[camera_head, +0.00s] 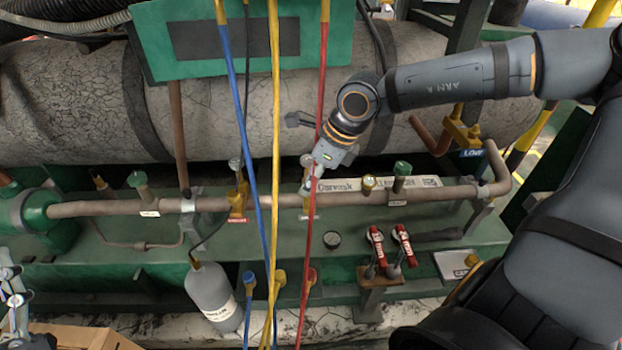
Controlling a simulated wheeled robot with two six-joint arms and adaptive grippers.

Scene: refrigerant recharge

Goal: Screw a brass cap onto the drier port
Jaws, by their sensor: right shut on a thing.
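My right gripper (316,180) reaches down from the upper right to the horizontal copper pipe (270,202). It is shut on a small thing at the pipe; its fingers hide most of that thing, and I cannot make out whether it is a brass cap. Just below the fingertips is a small brass-coloured fitting (307,205) on the pipe, partly behind the red hose. A separate brass piece (368,183) stands on the pipe to the right. I cannot tell which fitting is the drier port. My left gripper (14,290) is at the lower left edge, partly cut off, away from the pipe.
Blue (232,90), yellow (275,110) and red (316,240) hoses hang in front of the pipe, close to my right gripper. A grey cylinder (212,292) stands below. A cardboard box (75,338) is at lower left.

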